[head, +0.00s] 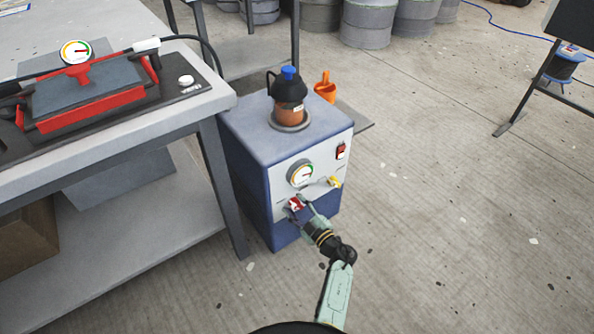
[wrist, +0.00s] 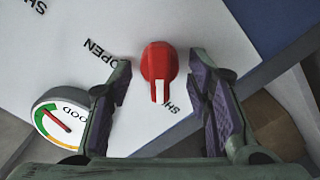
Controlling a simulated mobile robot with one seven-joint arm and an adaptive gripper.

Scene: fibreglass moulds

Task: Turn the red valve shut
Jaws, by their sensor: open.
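The red valve (wrist: 158,62) is a knob on the white front panel of a blue pump unit. In the wrist view its white mark points down, close to a partly hidden label beginning "SH"; the word OPEN (wrist: 98,52) is to its left. In the head view the valve (head: 295,203) is low on the panel, partly covered by my gripper. My gripper (wrist: 160,75) is open, with one finger on each side of the valve. Gaps show between the knob and both fingers.
A round gauge (head: 300,173) is above the valve, and a yellow valve (head: 334,182) and red switch (head: 341,151) are to its right. A dark-topped jar (head: 289,100) stands on the unit (head: 246,135). A workbench (head: 190,118) is close on the left; floor is open at right.

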